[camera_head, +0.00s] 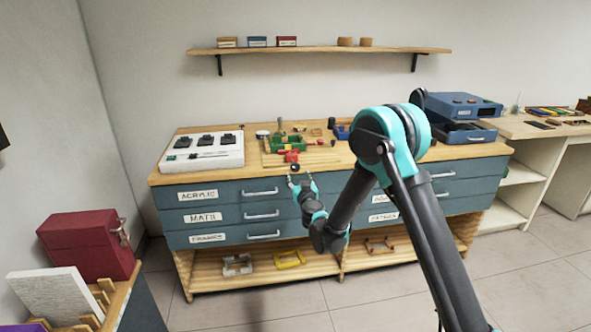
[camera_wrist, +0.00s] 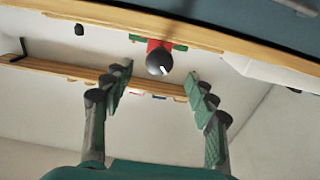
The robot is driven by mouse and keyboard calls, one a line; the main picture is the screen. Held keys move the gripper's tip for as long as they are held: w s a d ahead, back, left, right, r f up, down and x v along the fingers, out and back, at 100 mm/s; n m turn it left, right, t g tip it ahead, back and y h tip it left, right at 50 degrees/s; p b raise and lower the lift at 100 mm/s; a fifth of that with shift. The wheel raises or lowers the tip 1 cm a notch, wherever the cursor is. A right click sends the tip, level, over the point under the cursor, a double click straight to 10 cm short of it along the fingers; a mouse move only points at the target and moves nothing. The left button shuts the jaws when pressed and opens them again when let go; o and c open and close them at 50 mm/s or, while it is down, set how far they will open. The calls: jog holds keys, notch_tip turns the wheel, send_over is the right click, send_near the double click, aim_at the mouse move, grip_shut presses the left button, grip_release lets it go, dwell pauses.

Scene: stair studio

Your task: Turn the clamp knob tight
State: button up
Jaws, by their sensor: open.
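The clamp is a red body (camera_head: 291,155) at the front edge of the workbench top, with a dark round knob (camera_head: 294,167) facing out below it. In the wrist view the black knob (camera_wrist: 157,65) bears a white mark, and part of the red clamp body (camera_wrist: 154,45) shows behind it. My gripper (camera_head: 301,180) is open just in front of and below the knob. In the wrist view my gripper (camera_wrist: 158,77) has its two green fingers spread to either side of the knob, with no contact visible.
The workbench (camera_head: 160,179) has labelled drawers below its top. A blue case (camera_head: 463,106) is at the right. A wall shelf (camera_head: 320,49) hangs above.

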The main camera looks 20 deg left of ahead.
aim_at(296, 169)
jog(key=x, duration=0.7)
jog(key=shift+w+a, duration=0.1)
jog(key=shift+w, duration=0.15)
jog(key=c, duration=1.2)
